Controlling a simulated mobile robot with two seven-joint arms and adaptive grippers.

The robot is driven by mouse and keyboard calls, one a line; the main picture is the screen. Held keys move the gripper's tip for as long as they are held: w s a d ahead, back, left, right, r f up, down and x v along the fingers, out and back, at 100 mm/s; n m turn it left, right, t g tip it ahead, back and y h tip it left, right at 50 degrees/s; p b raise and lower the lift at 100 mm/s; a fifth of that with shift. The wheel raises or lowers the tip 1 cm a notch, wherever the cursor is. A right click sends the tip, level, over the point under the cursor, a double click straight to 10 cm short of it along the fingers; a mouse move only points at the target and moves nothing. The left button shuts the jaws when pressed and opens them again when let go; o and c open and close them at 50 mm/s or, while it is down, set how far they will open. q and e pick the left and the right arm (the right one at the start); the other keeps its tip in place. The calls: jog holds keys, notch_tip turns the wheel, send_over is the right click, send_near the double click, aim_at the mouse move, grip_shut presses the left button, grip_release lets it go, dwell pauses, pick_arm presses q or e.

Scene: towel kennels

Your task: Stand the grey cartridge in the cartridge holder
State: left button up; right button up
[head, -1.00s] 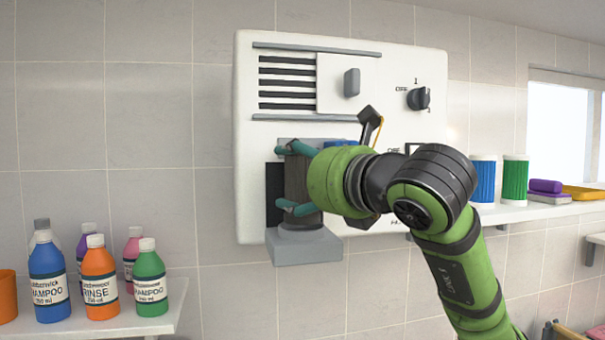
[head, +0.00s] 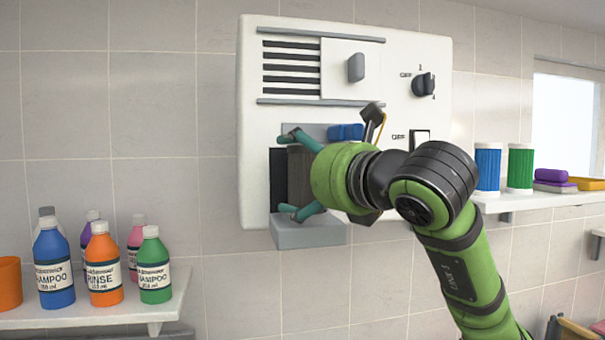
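The dark grey cartridge (head: 299,178) stands upright at the cartridge holder, a grey ledge (head: 308,235) at the bottom of the white wall panel. Its lower end meets the holder's top, partly hidden by a fingertip, so how deep it sits cannot be told. My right gripper (head: 288,173) reaches in from the right. Its teal fingers are spread, one near the cartridge's top and one near its bottom, apart from its sides as far as I see. The gripper's palm hides the cartridge's right side. My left gripper is out of view.
The white panel (head: 385,60) carries a sliding cover with a grey handle (head: 355,67), a black knob (head: 423,84), a switch (head: 419,139) and a blue part (head: 346,132). Bottles crowd the left shelf (head: 110,312). The right shelf (head: 540,202) holds blue and green containers.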

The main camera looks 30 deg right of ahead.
jog(key=s+d, duration=0.1)
jog(key=s, duration=1.1)
jog(key=shift+r, duration=0.25)
jog(key=shift+d, duration=0.1)
